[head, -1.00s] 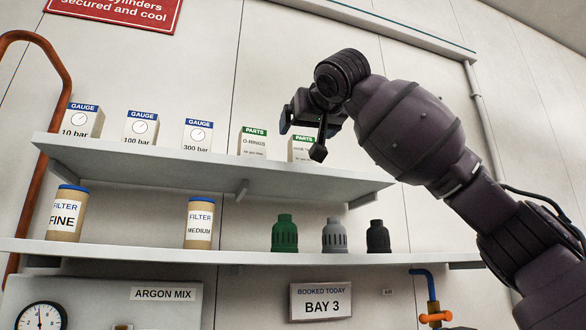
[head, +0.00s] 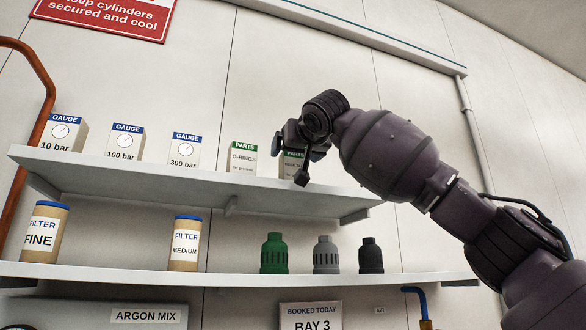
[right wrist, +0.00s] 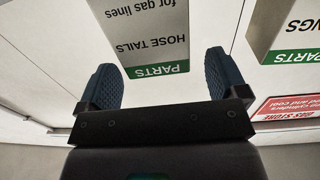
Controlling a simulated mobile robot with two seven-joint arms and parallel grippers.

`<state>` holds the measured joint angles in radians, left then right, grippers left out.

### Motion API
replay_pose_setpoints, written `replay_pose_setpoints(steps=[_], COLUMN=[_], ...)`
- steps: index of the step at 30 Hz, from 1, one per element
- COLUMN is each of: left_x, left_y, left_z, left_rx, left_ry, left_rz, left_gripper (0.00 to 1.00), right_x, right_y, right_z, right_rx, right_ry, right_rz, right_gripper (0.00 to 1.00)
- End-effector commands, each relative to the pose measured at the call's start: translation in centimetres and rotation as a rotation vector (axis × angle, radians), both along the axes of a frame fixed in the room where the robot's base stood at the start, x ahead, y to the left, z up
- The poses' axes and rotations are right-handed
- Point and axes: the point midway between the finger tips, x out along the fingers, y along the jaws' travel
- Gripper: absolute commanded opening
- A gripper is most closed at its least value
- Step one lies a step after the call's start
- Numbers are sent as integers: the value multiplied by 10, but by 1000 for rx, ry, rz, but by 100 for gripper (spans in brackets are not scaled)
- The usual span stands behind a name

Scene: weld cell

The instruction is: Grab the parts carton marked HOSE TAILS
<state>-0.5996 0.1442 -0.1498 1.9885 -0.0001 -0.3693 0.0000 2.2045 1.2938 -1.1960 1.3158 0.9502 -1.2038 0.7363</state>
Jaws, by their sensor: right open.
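The HOSE TAILS parts carton (head: 291,167) is a white-grey box with a green PARTS band, at the right of the upper shelf (head: 215,190). In the head view my right gripper (head: 289,160) is in front of it and hides part of it. In the right wrist view the carton (right wrist: 152,42) appears upside down, its lettered face showing between the two blue fingers. My right gripper (right wrist: 160,75) is open, with a visible gap on the right side; I cannot tell how deep the fingers reach along the carton. My left gripper is out of view.
The O-RINGS parts carton (head: 242,158) stands just left on the same shelf, also in the right wrist view (right wrist: 282,30). Gauge cartons (head: 185,151) stand farther left. The lower shelf (head: 225,276) holds filter cans (head: 186,244) and green, grey and black caps (head: 325,256).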

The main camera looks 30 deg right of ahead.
Motion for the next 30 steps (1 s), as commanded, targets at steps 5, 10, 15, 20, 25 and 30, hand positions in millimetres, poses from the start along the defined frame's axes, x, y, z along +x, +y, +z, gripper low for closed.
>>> replay_pose_setpoints(steps=[5,10,15,20,25,30], left_x=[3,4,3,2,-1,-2], left_y=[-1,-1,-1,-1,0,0], left_z=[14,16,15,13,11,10], left_rx=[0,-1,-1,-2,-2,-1], left_ry=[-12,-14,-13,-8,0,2], left_rz=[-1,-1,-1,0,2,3], left_gripper=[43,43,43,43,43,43], right_x=[19,28,28,28,27,27], right_y=[-7,-9,-9,-9,-9,-9], right_z=[2,1,0,0,0,0], right_rx=[0,0,0,0,0,0], right_ry=[0,-1,0,0,0,-1], right_rz=[0,0,0,0,0,1], right_gripper=[92,92,92,70,44,36])
